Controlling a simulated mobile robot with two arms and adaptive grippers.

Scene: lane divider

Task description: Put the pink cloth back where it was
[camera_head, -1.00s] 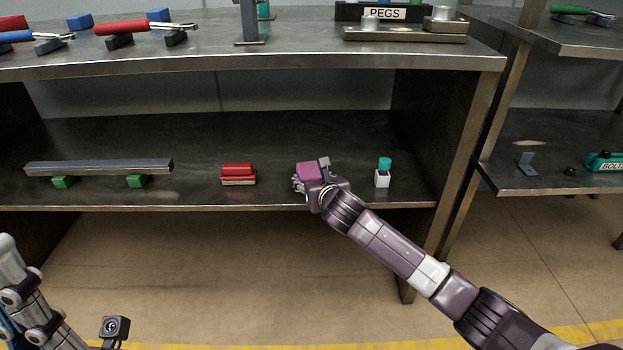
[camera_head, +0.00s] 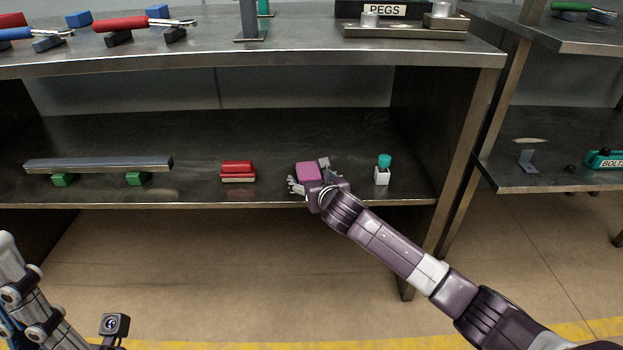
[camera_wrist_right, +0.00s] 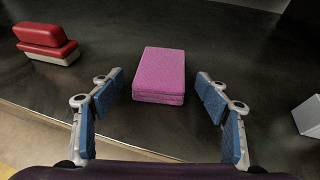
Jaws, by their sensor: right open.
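The pink cloth (camera_head: 308,171) is a folded block lying flat on the lower shelf, between the red brush-like block and the white bottle. My right gripper (camera_head: 311,183) is at the shelf's front edge, right at the cloth. In the right wrist view the cloth (camera_wrist_right: 159,75) lies between and ahead of the two blue-padded fingers of the gripper (camera_wrist_right: 160,97). The fingers are spread wide, with a gap on each side of the cloth. My left arm shows at the lower left of the head view, but its fingers are not seen.
A red block with a pale base (camera_head: 238,172) sits left of the cloth, and a white bottle with a teal cap (camera_head: 382,173) stands to its right. A grey bar (camera_head: 98,166) rests on green blocks farther left.

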